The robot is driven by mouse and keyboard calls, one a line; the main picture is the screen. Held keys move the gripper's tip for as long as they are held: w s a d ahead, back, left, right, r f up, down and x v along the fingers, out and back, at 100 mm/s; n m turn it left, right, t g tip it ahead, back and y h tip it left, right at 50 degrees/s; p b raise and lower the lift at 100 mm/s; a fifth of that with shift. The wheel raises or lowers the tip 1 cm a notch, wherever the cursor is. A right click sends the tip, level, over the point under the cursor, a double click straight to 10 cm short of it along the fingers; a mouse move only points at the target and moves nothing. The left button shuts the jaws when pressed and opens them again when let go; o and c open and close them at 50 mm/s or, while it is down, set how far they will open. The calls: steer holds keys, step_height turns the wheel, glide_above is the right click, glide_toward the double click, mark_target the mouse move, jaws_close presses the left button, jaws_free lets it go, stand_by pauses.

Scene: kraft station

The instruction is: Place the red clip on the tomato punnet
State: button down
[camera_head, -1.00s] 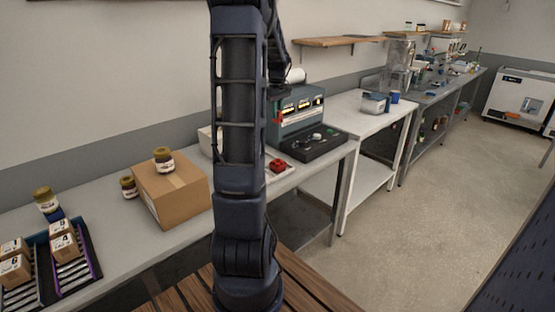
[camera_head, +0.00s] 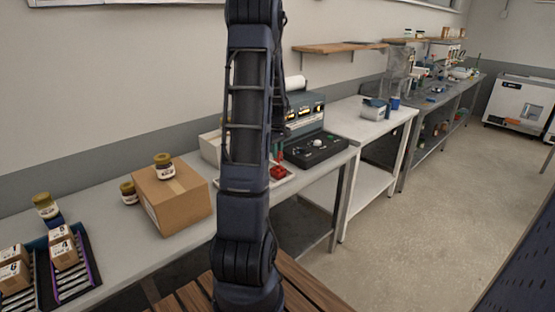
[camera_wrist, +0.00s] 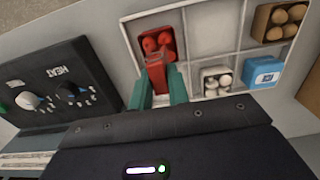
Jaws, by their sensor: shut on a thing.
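My gripper (camera_wrist: 160,80), with teal fingers, is shut on the red clip (camera_wrist: 157,72) in the wrist view. The tomato punnet (camera_wrist: 174,42) is a small red tray holding red tomatoes, in a compartment of the white divided tray (camera_wrist: 213,42). The clip's far end is at the punnet's near edge in the picture; I cannot tell whether they touch. In the head view the punnet (camera_head: 278,172) shows as a red patch just right of my arm, with a small red piece above it. My gripper is mostly hidden there behind my arm.
The tray also holds brown eggs (camera_wrist: 283,18), a punnet of white mushrooms (camera_wrist: 216,80) and a blue box (camera_wrist: 264,72). A dark heat panel with knobs (camera_wrist: 62,88) stands left of the tray. A cardboard box (camera_head: 172,197) with a jar on top stands farther left on the bench.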

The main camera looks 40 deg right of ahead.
steer(key=shift+f, duration=1.7)
steer(key=shift+f, duration=0.1)
steer(key=c, duration=1.3)
jaws_free()
steer(key=shift+c, duration=0.2)
